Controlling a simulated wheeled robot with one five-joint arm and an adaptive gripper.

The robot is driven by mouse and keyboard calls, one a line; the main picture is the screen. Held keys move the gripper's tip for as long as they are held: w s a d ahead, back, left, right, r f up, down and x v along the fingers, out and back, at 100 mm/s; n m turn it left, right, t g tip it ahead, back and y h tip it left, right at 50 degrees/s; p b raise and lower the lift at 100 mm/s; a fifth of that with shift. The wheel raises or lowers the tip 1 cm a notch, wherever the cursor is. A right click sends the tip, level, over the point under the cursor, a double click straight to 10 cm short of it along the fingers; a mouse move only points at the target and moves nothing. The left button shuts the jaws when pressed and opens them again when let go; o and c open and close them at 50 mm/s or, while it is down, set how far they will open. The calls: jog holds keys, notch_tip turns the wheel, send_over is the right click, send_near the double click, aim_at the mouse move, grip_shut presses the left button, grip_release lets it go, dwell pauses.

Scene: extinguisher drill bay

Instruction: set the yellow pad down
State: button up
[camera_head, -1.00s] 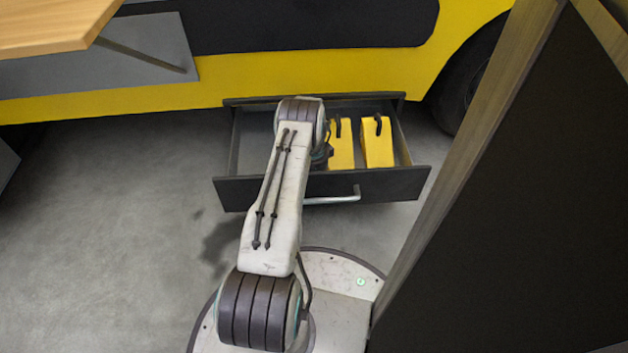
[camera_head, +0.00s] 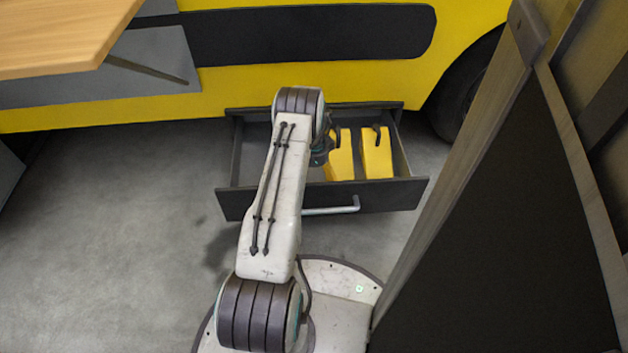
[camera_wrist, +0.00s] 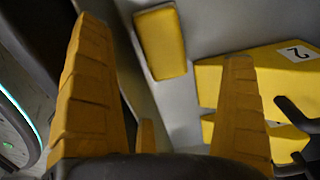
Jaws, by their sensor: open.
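A plain yellow pad (camera_wrist: 162,42) lies on the grey floor of the open drawer (camera_head: 240,203) in the wrist view. My gripper (camera_wrist: 165,62) is open, with one yellow ribbed finger to each side of the pad in that view. I see no finger touching the pad. In the head view my arm hides the pad and the fingers, and the arm's end is over the drawer.
Two yellow wedge-shaped blocks with black handles, a left one (camera_head: 341,163) and a right one (camera_head: 376,155), stand in the drawer's right part. One block (camera_wrist: 285,68) bears a "2" label. A dark panel (camera_head: 490,240) stands close on the right. A wooden top (camera_head: 60,38) juts in at upper left.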

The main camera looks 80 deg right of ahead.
jog(key=shift+r+p, duration=0.7)
jog(key=shift+r, duration=1.8)
jog(key=w+a+r+n, duration=0.4)
jog(key=w+r, duration=0.3)
jog(key=w, duration=0.1)
jog(key=w+a+r+n, duration=0.4)
jog(key=w+r, duration=0.3)
jog(key=w, duration=0.2)
jog(key=w+a+r+n, duration=0.65)
jog(key=a+r, duration=0.25)
jog(key=a, duration=0.5)
jog(key=a+r+n+t, duration=0.1)
jog(key=a+r+n, duration=0.3)
jog(key=a, duration=0.4)
jog(key=a+r+n, duration=0.4)
jog(key=a, duration=0.5)
jog(key=s+a+n+t, duration=0.1)
jog(key=s+a+n, duration=0.9)
jog(key=a, duration=0.3)
jog(key=shift+s+a+r, duration=0.2)
jog(key=shift+s+r, duration=0.2)
jog(key=shift+s, duration=0.2)
